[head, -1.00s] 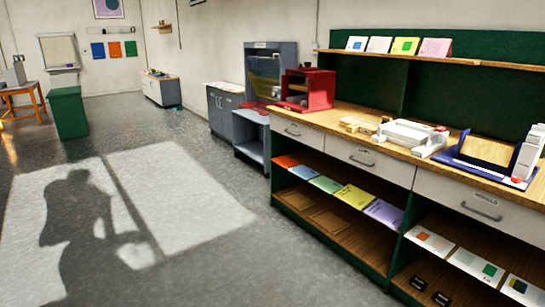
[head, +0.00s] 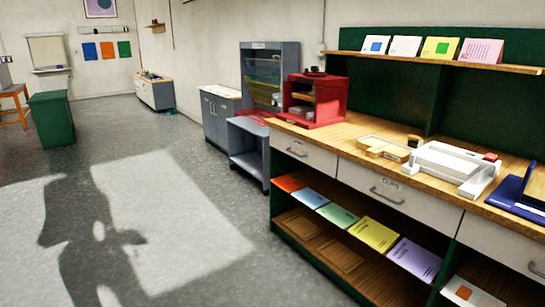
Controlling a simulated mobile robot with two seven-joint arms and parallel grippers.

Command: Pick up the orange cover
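An orange cover (head: 287,184) lies flat at the left end of the upper open shelf under the long workbench. It is beside a row of light blue, green, yellow and purple covers. An orange sheet (head: 107,50) also hangs on the far wall between a blue and a green one. A white card with an orange square (head: 463,292) lies on the shelf at the bottom right. Neither of my grippers is in the head view. My shadow falls on the floor.
The workbench (head: 352,165) runs along the right, with a red cabinet (head: 315,100) and a white machine (head: 452,168) on top. Grey cabinets (head: 247,140) stand beyond its left end. The floor (head: 190,225) on the left is clear.

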